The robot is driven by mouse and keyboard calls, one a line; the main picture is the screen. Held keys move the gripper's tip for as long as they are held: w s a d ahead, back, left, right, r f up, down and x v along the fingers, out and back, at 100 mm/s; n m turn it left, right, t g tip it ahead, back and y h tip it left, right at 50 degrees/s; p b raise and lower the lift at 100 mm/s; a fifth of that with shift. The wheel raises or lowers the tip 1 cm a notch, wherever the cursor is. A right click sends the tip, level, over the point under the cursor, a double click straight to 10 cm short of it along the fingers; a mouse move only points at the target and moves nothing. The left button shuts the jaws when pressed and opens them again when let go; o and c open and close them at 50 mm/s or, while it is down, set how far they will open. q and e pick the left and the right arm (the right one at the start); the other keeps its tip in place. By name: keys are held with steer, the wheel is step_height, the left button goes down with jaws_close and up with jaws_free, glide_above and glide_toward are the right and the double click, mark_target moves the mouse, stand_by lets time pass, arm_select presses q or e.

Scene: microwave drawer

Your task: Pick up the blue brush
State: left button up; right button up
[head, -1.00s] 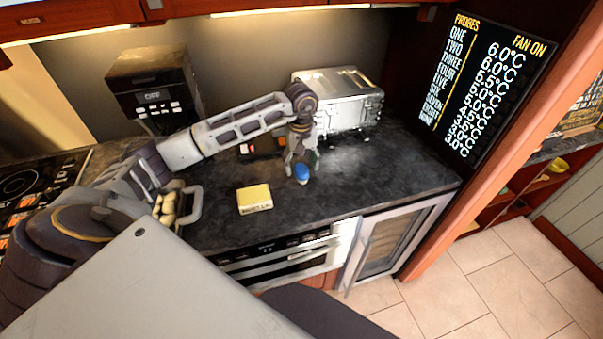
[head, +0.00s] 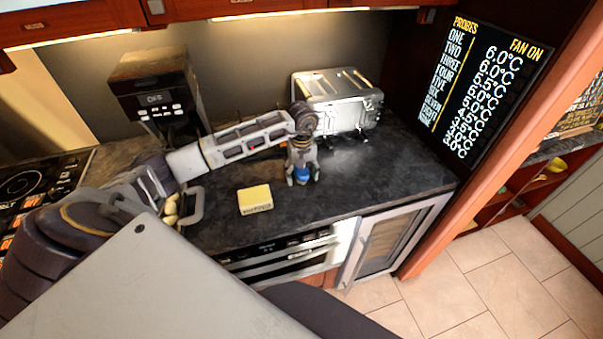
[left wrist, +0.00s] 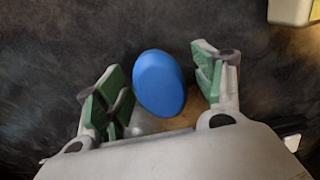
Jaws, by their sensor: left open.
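The blue brush (head: 302,174) is on the dark countertop, in front of the metal toaster. In the left wrist view its blue oval top (left wrist: 160,83) shows between the two green-padded fingers, with a pale tan part partly hidden below it. My left gripper (head: 303,180) is open and pointed down, with one finger on each side of the brush. In the left wrist view the left gripper (left wrist: 160,92) has gaps between its fingers and the blue top. My right gripper is not in view.
A yellow sponge-like block (head: 255,199) lies left of the brush. A metal toaster (head: 338,100) stands behind it, and a coffee machine (head: 155,97) at the back left. A handled container (head: 190,206) is farther left. Counter to the right is clear.

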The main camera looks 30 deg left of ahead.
mark_target(302, 171)
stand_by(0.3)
arm_select(q)
steer(key=c, duration=1.1)
steer(key=shift+c, duration=0.2)
steer(key=shift+r+b, duration=0.95)
steer(key=shift+r, duration=4)
steer(key=o, duration=0.4)
steer(key=shift+c, duration=1.4)
